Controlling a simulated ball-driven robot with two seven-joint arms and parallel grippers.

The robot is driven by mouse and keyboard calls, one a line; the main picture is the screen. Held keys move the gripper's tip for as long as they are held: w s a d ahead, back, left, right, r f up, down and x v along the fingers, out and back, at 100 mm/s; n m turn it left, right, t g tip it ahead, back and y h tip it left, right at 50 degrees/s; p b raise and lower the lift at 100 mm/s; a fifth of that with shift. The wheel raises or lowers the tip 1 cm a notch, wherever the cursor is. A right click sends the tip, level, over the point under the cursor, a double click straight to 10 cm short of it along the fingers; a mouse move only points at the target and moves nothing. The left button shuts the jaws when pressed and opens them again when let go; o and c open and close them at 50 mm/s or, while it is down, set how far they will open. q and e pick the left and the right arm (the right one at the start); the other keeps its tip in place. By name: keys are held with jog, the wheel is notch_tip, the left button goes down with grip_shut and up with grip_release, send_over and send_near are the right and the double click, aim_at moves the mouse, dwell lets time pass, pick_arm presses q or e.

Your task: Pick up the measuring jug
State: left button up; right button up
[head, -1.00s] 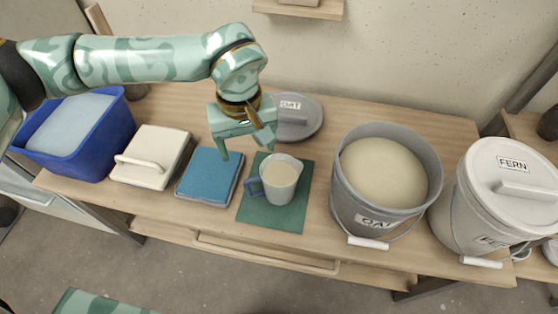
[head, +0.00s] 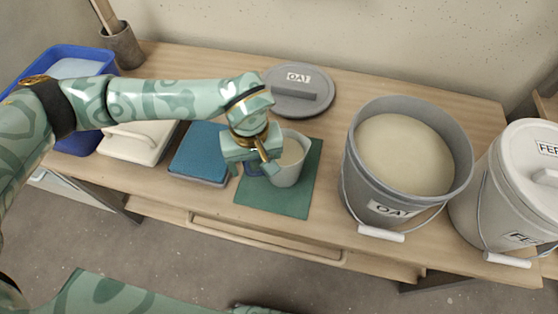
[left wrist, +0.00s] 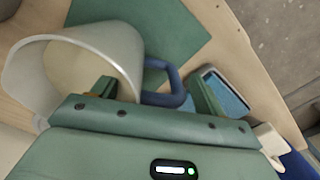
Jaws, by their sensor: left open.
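The measuring jug (head: 288,172) is pale, with a blue handle, and stands upright on the green mat (head: 300,204). Cream-coloured contents show inside it. It also shows in the left wrist view (left wrist: 128,52), with its blue handle (left wrist: 176,80) between my fingers. My left gripper (head: 259,168) is open at the handle on the jug's left side. In the left wrist view the fingers of my left gripper (left wrist: 155,90) stand apart, one by the jug wall and one beyond the handle. I cannot tell whether either touches. My right gripper is not in view.
The open OAT bucket (head: 362,180) stands right of the mat, with the lidded FERN bucket (head: 480,215) beyond it. The OAT lid (head: 312,105) lies behind the jug. A blue sponge tray (head: 200,150), a white lidded box (head: 125,150) and a blue bin (head: 75,142) stand left.

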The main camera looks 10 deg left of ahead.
pick_arm(q)
jog(key=shift+f, duration=0.35)
jog(key=shift+r, duration=0.15)
grip_shut()
